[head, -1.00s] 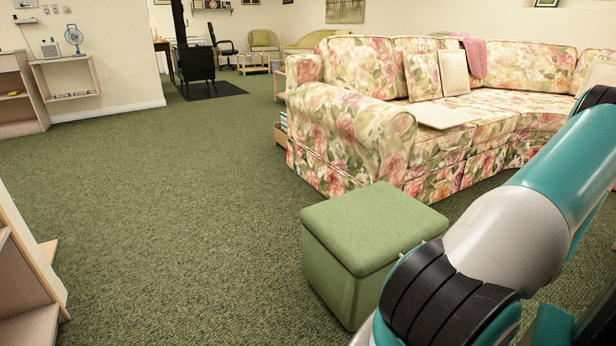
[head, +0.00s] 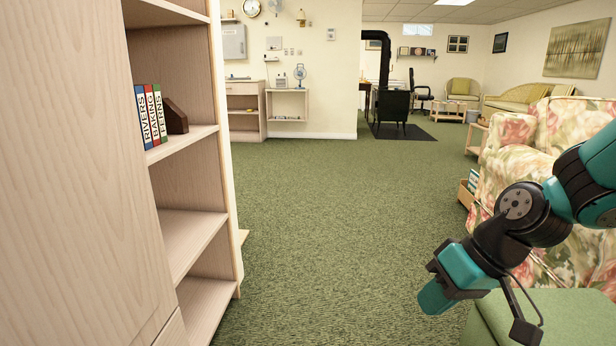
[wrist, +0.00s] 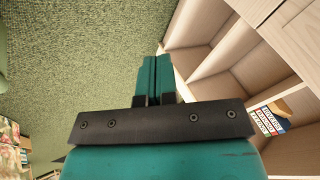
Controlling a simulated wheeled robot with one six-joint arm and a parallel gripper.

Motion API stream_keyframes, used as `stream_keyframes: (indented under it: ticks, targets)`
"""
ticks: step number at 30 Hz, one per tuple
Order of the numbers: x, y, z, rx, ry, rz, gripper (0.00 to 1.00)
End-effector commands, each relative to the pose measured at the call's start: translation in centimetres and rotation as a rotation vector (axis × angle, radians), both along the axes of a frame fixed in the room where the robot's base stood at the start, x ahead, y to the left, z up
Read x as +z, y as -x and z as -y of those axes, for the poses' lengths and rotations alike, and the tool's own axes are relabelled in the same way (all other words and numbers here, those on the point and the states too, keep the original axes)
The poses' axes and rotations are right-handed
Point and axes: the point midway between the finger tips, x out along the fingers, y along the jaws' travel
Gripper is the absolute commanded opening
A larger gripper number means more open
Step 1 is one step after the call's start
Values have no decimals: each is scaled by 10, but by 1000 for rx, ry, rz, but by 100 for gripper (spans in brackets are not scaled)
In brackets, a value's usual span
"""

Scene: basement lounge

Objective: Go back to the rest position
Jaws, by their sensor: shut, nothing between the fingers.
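My gripper (head: 436,296) is at the lower right of the head view, at the end of my bent arm. It hangs in front of the floral sofa and over the carpet, beside the green ottoman. In the wrist view my gripper (wrist: 154,66) has its two teal fingers pressed together, with nothing between them. The fingers stand out against the green carpet and the edge of the wooden bookshelf.
A tall wooden bookshelf (head: 180,190) stands close on the left, with several upright books (head: 151,115) and a dark brown bookend. The green ottoman (head: 550,318) and floral sofa (head: 520,165) are on the right. Open green carpet (head: 340,200) lies between them.

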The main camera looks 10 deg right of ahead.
Motion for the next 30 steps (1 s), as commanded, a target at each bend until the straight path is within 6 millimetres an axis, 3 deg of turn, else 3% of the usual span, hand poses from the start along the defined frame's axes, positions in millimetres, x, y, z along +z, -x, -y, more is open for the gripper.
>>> stream_keyframes:
  ticks: [1, 3, 6, 12, 16, 26, 30]
  targets:
    - [15, 11, -25, 84, 24, -3, 0]
    - [28, 27, -48, 162, 50, -20, 0]
    - [42, 50, -72, 251, 83, -36, 0]
    - [65, 91, -101, 385, 141, -48, 0]
    - [80, 117, -111, 455, 175, -50, 0]
    - [159, 112, -109, 439, 170, -55, 0]
    - [205, 112, -109, 439, 170, -54, 0]
